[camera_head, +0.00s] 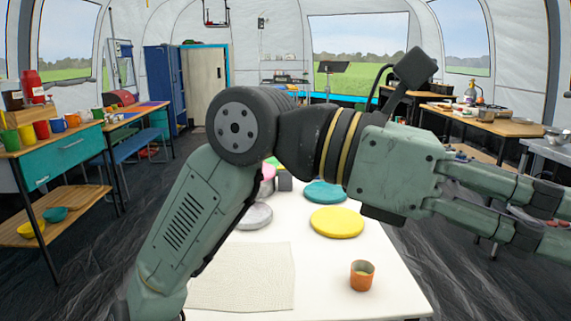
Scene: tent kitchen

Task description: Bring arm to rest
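My arm rises from the lower left and bends across the middle of the view. My gripper (552,222) points to the right, in the air beyond the right side of the white table (330,278). Its two fingers are apart, with nothing visible between them. The fingertips reach the right edge of the view and may be partly cut off.
The white table bears an orange cup (362,275), a yellow plate (337,222), a teal plate (325,192), a grey plate (256,215) and a pale cloth (245,280). A teal side table (62,158) with cups stands left. A wooden-topped counter (500,126) stands behind the gripper.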

